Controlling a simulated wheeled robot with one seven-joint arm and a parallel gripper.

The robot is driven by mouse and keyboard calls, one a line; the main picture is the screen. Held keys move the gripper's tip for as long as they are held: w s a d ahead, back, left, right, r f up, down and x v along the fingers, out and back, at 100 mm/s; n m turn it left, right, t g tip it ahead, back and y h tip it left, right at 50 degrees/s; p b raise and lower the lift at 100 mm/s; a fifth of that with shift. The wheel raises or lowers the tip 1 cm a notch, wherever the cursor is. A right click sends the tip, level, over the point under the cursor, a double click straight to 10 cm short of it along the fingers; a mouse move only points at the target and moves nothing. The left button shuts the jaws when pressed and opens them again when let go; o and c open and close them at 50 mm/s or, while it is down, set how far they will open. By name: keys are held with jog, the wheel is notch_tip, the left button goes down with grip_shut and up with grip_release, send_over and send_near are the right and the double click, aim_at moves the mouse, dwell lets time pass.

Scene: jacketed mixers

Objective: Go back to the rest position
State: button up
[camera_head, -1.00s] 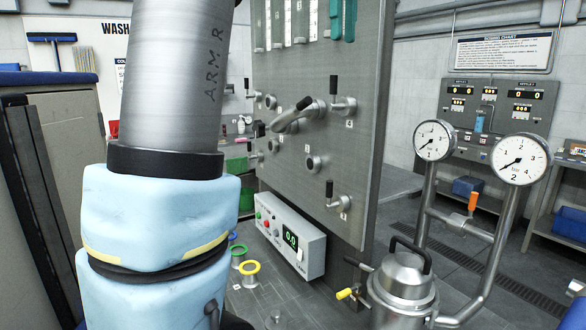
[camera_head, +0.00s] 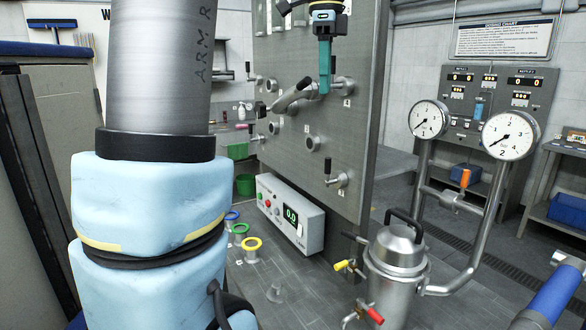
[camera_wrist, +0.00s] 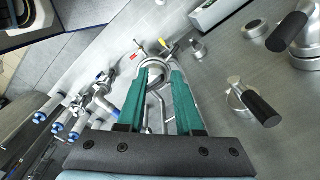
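My gripper (camera_head: 325,88) hangs in front of the upper part of the grey valve panel (camera_head: 290,112), fingers pointing down. In the head view its teal fingers overlap and partly hide a panel lever. In the wrist view my gripper (camera_wrist: 160,75) has its two teal fingers well apart, with nothing held between them. A steel vessel and pipes show beyond the fingers there. I cannot tell whether the fingers touch the lever behind them.
A control box (camera_head: 290,215) sits at the panel's foot. The lidded steel vessel (camera_head: 397,258) and two gauges (camera_head: 509,134) stand right. A blue-sleeved pipe (camera_head: 553,295) is at lower right. Colored rings stand on the floor.

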jog(key=s+a+f+n+b, duration=0.1)
jog(key=a+f+n, duration=0.3)
jog(key=f, duration=0.6)
jog(key=s+a+f+n+b, duration=0.1)
jog(key=a+f+n, duration=0.2)
jog(key=f+n, duration=0.5)
jog(key=s+a+f+n+b, duration=0.1)
jog(key=s+a+f+n, duration=0.2)
jog(key=f, duration=0.5)
jog(key=s+a+f+n+t, duration=0.1)
jog(key=s+a+f+n, duration=0.2)
jog(key=s+f, duration=0.3)
notch_tip(320, 180, down, 3)
jog(key=shift+n+b, duration=0.35)
jog(key=shift+n, duration=0.35)
jog(key=shift+o, duration=0.3)
jog(key=shift+s, duration=0.1)
